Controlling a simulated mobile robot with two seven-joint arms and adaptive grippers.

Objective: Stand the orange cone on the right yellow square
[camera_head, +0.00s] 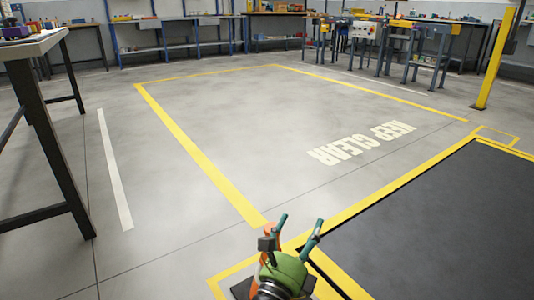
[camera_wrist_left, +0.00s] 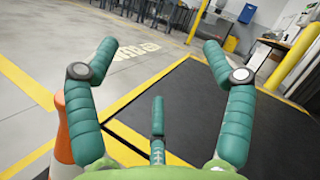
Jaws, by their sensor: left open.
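The orange cone (camera_head: 267,231) is at the bottom of the head view, mostly hidden behind my left gripper. Its dark base shows inside the near yellow square (camera_head: 216,287), and it appears upright. In the left wrist view the cone (camera_wrist_left: 76,108), with a white band, is at the left, partly behind a finger. My left gripper (camera_head: 298,224) has its teal fingers spread and nothing between them; it also shows in the left wrist view (camera_wrist_left: 160,60). The right yellow square (camera_head: 497,136) is an empty floor outline at the head view's right. My right gripper is not in view.
A dark floor plate (camera_head: 440,225) with a yellow border lies at the right. A yellow post (camera_head: 495,60) stands beyond the right square. A table (camera_head: 40,115) stands at the left. The marked floor with KEEP CLEAR lettering (camera_head: 362,143) is empty.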

